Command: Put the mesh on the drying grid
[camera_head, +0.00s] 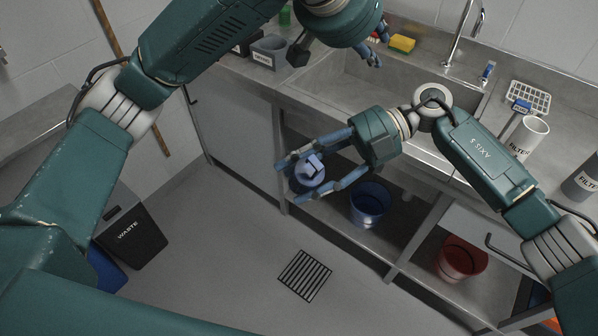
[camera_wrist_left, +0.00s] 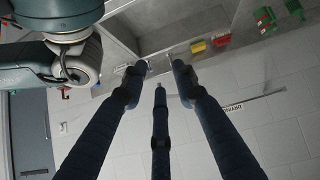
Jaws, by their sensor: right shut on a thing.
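My right gripper (camera_head: 312,172) is shut on a blue-violet round thing (camera_head: 309,176) with a square tab, in front of the sink cabinet. I cannot tell whether this is the mesh, as the fingers partly cover it. My left gripper (camera_head: 374,46) is above the back of the sink, with its fingers spread and nothing visible between them. Its spread fingers also show in the left wrist view (camera_wrist_left: 158,76). A white wire grid (camera_head: 540,98), which looks like the drying grid, lies on the counter right of the sink. A small blue labelled item (camera_head: 521,106) is at its near left edge.
The steel sink (camera_head: 330,85) has a tap (camera_head: 462,35) behind it. A yellow sponge (camera_head: 402,43) lies at its back edge. A white filter container (camera_head: 528,135) stands near the grid. A blue bucket (camera_head: 370,205) and a red bucket (camera_head: 462,260) are under the counter. The floor is clear around the drain.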

